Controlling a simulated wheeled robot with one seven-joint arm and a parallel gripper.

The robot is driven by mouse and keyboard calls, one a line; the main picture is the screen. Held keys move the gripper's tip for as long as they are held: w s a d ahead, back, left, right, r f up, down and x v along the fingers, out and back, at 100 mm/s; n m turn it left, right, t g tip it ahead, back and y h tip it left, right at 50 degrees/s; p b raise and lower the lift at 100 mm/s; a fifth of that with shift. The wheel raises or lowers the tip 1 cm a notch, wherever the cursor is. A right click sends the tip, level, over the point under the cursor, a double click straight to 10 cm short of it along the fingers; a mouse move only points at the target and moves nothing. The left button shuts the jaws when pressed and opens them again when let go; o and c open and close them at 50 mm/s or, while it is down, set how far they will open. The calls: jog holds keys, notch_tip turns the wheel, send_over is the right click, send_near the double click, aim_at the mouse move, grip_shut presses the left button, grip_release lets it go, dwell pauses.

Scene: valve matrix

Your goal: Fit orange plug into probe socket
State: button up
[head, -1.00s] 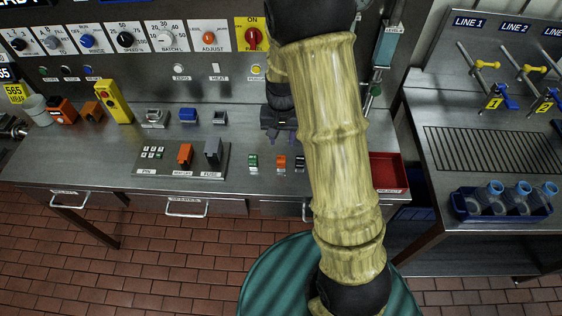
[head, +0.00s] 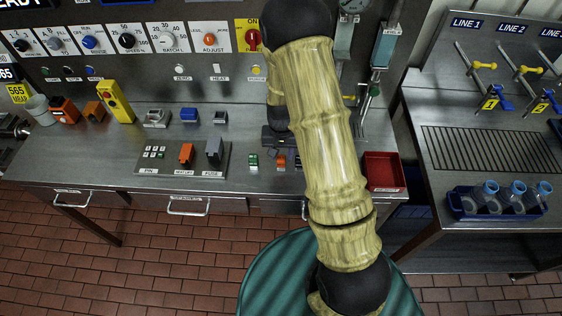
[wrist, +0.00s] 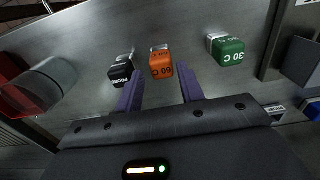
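In the head view the orange plug (head: 281,161) shows just below my gripper (head: 279,149). In the wrist view my gripper (wrist: 160,85) is open, with its two purple fingers apart and the orange plug between and just beyond their tips. Nothing is held.
A board (head: 222,170) with pin, battery and fuse parts stands left of the plugs. A red tray (head: 381,171) lies to their right; a clear cylinder (wrist: 48,83) shows at left in the wrist view. The control panel rises behind the bench.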

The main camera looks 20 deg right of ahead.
aim_at(281, 158)
jog(key=shift+w+f+p, duration=0.15)
jog(key=shift+f+p, duration=0.45)
jog(key=shift+f, duration=1.35)
jog(key=c, duration=0.8)
jog(key=shift+o, duration=0.2)
jog(key=shift+r, duration=0.1)
notch_tip(281, 158, up, 10)
jog(key=shift+f+b, duration=0.1)
jog(key=shift+b, duration=1.1)
